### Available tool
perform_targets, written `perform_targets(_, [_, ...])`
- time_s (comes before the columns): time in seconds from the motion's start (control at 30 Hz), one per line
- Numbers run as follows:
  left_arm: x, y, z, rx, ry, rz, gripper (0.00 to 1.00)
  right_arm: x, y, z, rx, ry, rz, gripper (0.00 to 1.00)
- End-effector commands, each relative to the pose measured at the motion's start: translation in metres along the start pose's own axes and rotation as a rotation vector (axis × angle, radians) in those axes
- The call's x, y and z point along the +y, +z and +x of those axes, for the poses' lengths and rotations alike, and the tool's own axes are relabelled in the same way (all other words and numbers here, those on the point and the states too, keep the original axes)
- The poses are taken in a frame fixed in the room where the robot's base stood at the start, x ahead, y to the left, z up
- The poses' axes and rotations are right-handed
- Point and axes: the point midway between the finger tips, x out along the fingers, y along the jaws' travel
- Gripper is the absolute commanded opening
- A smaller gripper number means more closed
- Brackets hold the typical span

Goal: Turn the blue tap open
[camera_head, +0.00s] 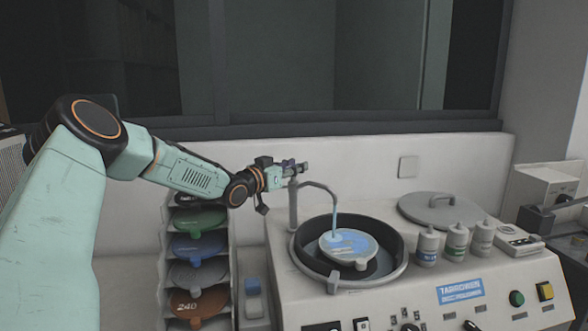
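The tap is a grey post (293,208) with a curved spout (322,188) over a round bowl at the back left of the machine. A pale blue stream (335,222) runs from the spout onto the disc in the bowl. My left gripper (298,168) is at the top of the post, pointing right. A small purple-blue part (287,163) shows at its fingers; I cannot tell if this is the tap's handle. The fingers are small and overlap it, so their opening is unclear. My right gripper is not in view.
The bowl (398,270) has a dark inside and holds a disc (347,245) with blue patches. A grey lid (440,210) and several bottles (457,242) stand to the right. A rack with coloured discs (200,245) is left of the machine. A wall and window frame are behind.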

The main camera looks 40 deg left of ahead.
Motion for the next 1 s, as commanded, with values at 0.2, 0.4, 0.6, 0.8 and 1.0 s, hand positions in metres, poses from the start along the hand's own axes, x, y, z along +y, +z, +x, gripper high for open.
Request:
perform_targets(0.2, [0.0004,-0.0004,0.0015,0.001,0.001,-0.002,0.33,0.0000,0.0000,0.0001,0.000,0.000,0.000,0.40])
perform_targets(0.4, [0.0005,-0.0003,0.0013,0.000,0.001,-0.001,0.25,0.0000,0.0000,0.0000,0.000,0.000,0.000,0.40])
perform_targets(0.6, [0.0004,-0.0002,0.0013,0.000,0.000,-0.001,0.08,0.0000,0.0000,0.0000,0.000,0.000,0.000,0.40])
perform_targets(0.8, [0.0002,-0.0001,0.0012,0.000,0.000,-0.001,0.00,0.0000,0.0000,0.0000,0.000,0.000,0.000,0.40])
perform_targets(1.0, [0.0003,0.0000,0.0011,0.000,0.000,-0.001,0.00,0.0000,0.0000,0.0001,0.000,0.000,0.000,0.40])
